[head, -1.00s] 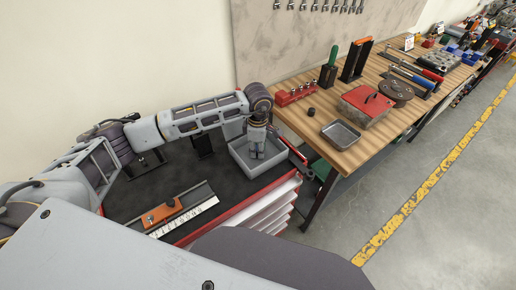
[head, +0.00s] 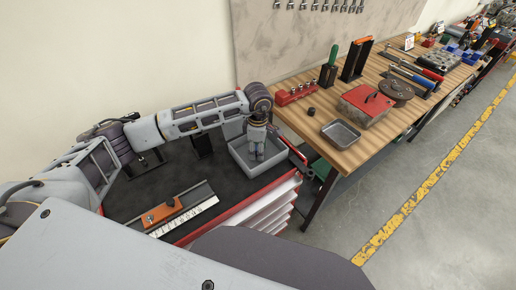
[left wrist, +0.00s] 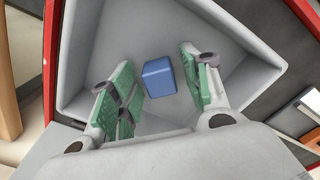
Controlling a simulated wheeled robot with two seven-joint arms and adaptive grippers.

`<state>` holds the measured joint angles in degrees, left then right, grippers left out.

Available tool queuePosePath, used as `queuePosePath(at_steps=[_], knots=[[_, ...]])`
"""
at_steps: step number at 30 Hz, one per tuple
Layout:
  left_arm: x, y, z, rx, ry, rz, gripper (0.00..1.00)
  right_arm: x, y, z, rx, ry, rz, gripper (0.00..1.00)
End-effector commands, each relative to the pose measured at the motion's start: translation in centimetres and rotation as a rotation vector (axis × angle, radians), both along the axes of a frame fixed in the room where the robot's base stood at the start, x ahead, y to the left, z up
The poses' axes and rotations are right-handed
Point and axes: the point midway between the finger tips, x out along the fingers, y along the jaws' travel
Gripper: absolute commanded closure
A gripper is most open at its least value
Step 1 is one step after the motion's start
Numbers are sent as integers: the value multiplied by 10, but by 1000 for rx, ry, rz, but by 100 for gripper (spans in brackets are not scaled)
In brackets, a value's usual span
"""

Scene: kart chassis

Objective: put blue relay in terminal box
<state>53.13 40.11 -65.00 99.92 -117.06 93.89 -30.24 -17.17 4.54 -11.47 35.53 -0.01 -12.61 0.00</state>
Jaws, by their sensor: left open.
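The blue relay (left wrist: 160,78) is a small blue block. In the left wrist view it is inside the light grey open box (left wrist: 215,22), which I take as the terminal box, and lies between my left gripper's fingers (left wrist: 156,62). The green-padded fingers are open, with a gap on each side of the relay. I cannot tell if it rests flat on the box floor. In the head view my left gripper (head: 257,153) points down into the grey box (head: 240,163), and the relay is hidden there.
The box stands at the back right of a dark-topped red cabinet (head: 225,222), beside the wooden bench (head: 310,150). A rail with an orange part (head: 160,213) lies at the front left. A metal tray (head: 341,134) and a red-topped box (head: 366,102) sit on the bench.

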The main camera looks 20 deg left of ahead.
Motion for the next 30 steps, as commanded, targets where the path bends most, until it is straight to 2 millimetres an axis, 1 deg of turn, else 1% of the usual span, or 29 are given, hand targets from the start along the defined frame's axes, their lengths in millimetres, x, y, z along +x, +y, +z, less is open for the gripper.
queuePosePath(at_steps=[8,21,25,30], knots=[[1,0,31,-1,-3,-2,52,0,2,-7,2,-1,-1,60],[1,0,96,-1,-3,-1,52,0,1,-20,1,0,-1,60],[1,0,109,-1,-2,0,52,0,-1,-22,-1,0,0,60],[0,0,118,0,0,0,52,0,-3,-23,-3,0,0,60]])
